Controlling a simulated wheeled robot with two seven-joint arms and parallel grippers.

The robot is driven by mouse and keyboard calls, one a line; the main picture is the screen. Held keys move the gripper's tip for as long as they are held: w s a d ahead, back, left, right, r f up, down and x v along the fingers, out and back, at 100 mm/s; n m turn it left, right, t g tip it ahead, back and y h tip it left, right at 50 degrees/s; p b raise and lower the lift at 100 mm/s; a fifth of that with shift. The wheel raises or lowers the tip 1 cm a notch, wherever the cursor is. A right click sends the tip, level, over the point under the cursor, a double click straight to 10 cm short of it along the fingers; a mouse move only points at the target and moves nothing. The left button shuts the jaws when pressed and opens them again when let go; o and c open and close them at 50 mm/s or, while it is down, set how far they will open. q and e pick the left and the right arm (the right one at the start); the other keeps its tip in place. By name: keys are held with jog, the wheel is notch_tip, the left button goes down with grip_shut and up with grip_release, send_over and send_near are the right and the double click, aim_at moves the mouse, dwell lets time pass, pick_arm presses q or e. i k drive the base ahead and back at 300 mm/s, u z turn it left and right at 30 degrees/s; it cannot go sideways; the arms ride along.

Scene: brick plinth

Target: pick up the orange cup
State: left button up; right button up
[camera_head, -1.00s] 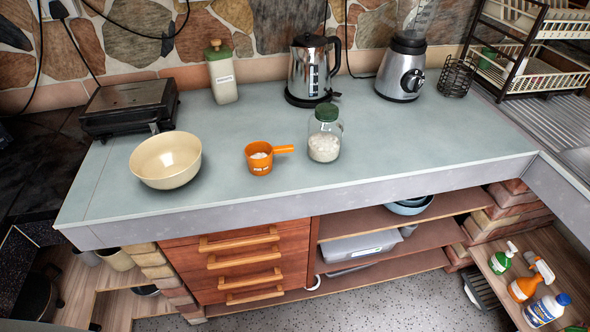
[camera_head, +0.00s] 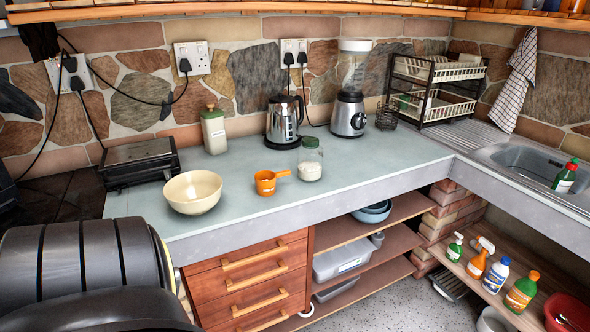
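The orange cup (camera_head: 265,185) is a small measuring cup with a side handle pointing right. It stands upright on the grey-blue counter (camera_head: 240,219), near the front edge. In the earlier view something white shows inside it; now its inside is hard to make out. A black ribbed part of my own body fills the lower left of the head view, well in front of the counter. Neither gripper is in view.
A cream bowl (camera_head: 193,193) stands left of the cup and a glass jar with a green lid (camera_head: 310,160) stands close on its right. A kettle (camera_head: 284,122), a green-topped bottle (camera_head: 214,131) and a blender (camera_head: 348,112) stand behind. Bare counter lies right of the jar.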

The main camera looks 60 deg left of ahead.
aim_at(264, 179)
jog(key=u, duration=0.05)
jog(key=i, duration=1.45)
jog(key=u, duration=1)
jog(key=i, duration=1.15)
jog(key=u, duration=1.3)
